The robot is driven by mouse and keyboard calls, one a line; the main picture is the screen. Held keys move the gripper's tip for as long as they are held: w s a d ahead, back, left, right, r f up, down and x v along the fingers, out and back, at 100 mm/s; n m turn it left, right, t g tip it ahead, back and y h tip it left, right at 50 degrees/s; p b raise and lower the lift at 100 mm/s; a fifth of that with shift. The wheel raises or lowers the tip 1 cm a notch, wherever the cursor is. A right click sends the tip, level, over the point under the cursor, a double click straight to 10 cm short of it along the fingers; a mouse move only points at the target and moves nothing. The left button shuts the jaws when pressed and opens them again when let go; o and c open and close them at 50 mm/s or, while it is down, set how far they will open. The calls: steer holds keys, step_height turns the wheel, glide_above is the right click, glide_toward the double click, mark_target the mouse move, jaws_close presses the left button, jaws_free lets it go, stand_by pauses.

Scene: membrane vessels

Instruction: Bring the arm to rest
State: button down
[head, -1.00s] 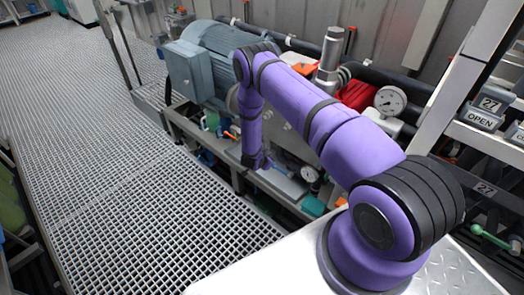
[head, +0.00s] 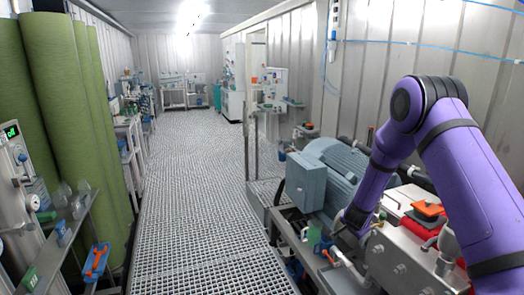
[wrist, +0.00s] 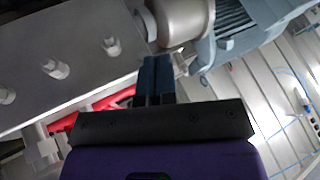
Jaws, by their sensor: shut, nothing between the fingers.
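My purple arm comes in from the right side of the head view, bends at its elbow and reaches down beside the blue-grey motor (head: 328,170). My gripper (head: 337,232) is at its lower end, small and dark, near the front of the machine frame. In the wrist view my gripper (wrist: 156,72) shows its two dark fingers together, with nothing between them. Ahead of the fingers are a metal cylinder (wrist: 180,18) and the finned motor housing (wrist: 245,30). A grey plate with bolts (wrist: 60,65) lies to the left.
A grated walkway (head: 195,190) runs clear down the middle. Green vertical vessels (head: 65,110) and a shelf with a blue-and-orange tool (head: 96,262) line the left. A red part with an orange piece (head: 428,212) lies close to my arm. Wall panels stand at right.

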steer(key=s+a+r+n+y, duration=0.15)
steer(key=s+r, duration=0.35)
steer(key=r, duration=0.5)
steer(key=s+a+r+n+y, duration=0.1)
steer(key=s+a+r+n, duration=0.2)
steer(key=r, duration=0.7)
steer(key=s+a+r+n+y, duration=0.1)
steer(key=s+r+n+y, duration=0.1)
steer(key=s+r, duration=0.65)
steer(key=s+r+n+g, duration=0.1)
steer(key=s+r+n, duration=0.2)
steer(key=s+r, duration=0.95)
steer(key=s+d+n+g+h, duration=0.1)
steer(key=s+d+n, duration=0.1)
steer(key=s, duration=1.6)
steer(key=shift+s+f+h, duration=0.25)
steer(key=shift+h, duration=0.1)
